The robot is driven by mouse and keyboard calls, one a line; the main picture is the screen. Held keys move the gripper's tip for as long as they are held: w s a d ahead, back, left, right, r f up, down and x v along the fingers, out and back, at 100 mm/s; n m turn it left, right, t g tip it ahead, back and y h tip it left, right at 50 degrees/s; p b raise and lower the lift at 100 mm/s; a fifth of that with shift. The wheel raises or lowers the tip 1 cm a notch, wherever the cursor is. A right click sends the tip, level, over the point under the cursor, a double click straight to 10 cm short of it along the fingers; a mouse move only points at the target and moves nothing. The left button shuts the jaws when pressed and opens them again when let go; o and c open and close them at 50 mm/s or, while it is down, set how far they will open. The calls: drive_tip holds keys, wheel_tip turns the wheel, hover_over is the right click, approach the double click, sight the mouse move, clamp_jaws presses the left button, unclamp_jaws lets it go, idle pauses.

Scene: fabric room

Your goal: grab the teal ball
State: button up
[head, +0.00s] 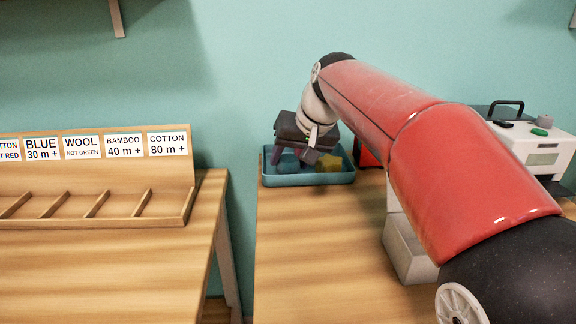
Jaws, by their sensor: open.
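A teal ball (288,163) sits in the blue tray (308,180) at the far end of the right-hand table. It is small in view and partly covered by my gripper. My gripper (295,156) points down over the left part of the tray with its jaws open, one finger to each side of the ball in the picture. I cannot tell whether the fingers touch the ball. A yellow object (329,163) lies in the tray to the right of the ball.
My red arm crosses the right table (320,250) from the right. A white machine (530,145) stands at the back right. A wooden sorting rack (95,175) with labels stands on the left table (100,270). A gap separates the tables. The right table's front left is clear.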

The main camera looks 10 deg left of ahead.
drive_tip(key=shift+w+a+f, duration=0.1)
drive_tip(key=shift+a+f, duration=0.1)
drive_tip(key=shift+f, duration=0.1)
drive_tip(key=shift+c, duration=0.2)
drive_tip(key=c, duration=0.6)
drive_tip(key=shift+o, duration=0.2)
drive_tip(key=shift+r, duration=0.1)
